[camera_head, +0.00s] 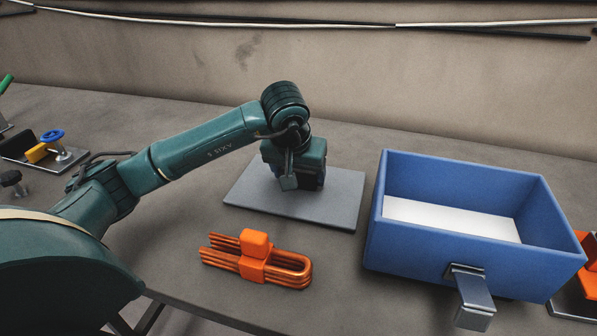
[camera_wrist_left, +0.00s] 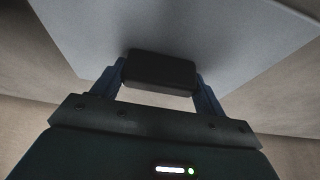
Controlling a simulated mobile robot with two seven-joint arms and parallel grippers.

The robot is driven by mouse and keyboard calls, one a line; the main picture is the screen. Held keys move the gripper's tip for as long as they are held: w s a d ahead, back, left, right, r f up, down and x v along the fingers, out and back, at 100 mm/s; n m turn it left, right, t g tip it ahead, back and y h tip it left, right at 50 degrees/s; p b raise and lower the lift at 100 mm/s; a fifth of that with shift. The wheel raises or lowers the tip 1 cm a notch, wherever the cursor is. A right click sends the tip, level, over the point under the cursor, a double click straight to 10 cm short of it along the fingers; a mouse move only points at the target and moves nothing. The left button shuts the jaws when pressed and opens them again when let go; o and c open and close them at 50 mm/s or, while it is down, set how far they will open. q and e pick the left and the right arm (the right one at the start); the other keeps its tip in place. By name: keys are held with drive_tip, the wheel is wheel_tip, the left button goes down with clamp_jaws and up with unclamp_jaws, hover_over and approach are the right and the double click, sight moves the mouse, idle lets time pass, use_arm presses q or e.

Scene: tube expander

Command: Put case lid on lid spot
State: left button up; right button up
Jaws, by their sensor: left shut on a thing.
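The case lid (camera_head: 338,206) is a flat grey plate, level at or just above the table, left of the blue case. My left gripper (camera_head: 300,184) is over the plate, pointing down. In the left wrist view my left gripper (camera_wrist_left: 158,78) has its two blue fingers on either side of the lid's black handle (camera_wrist_left: 160,68), shut on it. The lid plate (camera_wrist_left: 220,35) spreads out beyond the handle. The blue case (camera_head: 472,265) is open, with a white floor inside and a metal latch in front. No marked lid spot shows; I cannot tell whether the lid covers it. My right gripper is not in view.
An orange bundle of tubes (camera_head: 258,263) lies in front of the lid. A metal fixture with a blue knob (camera_head: 52,136) is at the far left. An orange item (camera_head: 589,262) is cut off at the right edge. Cables run along the back wall.

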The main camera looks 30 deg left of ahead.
use_arm(q)
drive_tip(key=o, duration=1.3)
drive_tip(key=v, duration=1.2)
drive_tip(key=shift+p, duration=0.4)
